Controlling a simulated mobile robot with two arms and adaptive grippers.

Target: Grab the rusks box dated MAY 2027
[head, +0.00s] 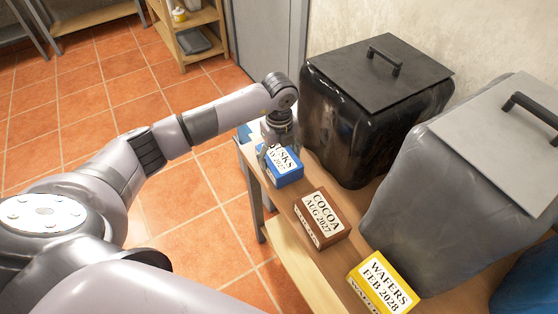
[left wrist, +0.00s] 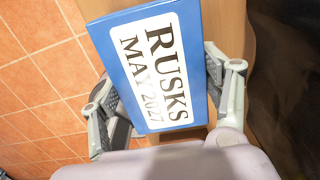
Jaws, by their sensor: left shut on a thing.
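The blue rusks box (head: 288,178) lies at the far end of the wooden table in the head view, partly hidden by my left gripper (head: 272,146). In the left wrist view the box (left wrist: 120,50) shows its white label reading RUSKS MAY 2027. My left gripper (left wrist: 165,105) has one finger at each side of the box and is shut on it. The box appears to be at the table top; I cannot tell whether it is lifted. My right gripper is not in view.
A brown cocoa box (head: 323,218) and a yellow wafers box (head: 383,284) stand on the wooden table (head: 300,262). A black lidded bin (head: 350,125) and a grey lidded bin (head: 425,205) stand behind them. Tiled floor (head: 90,110) lies open at left.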

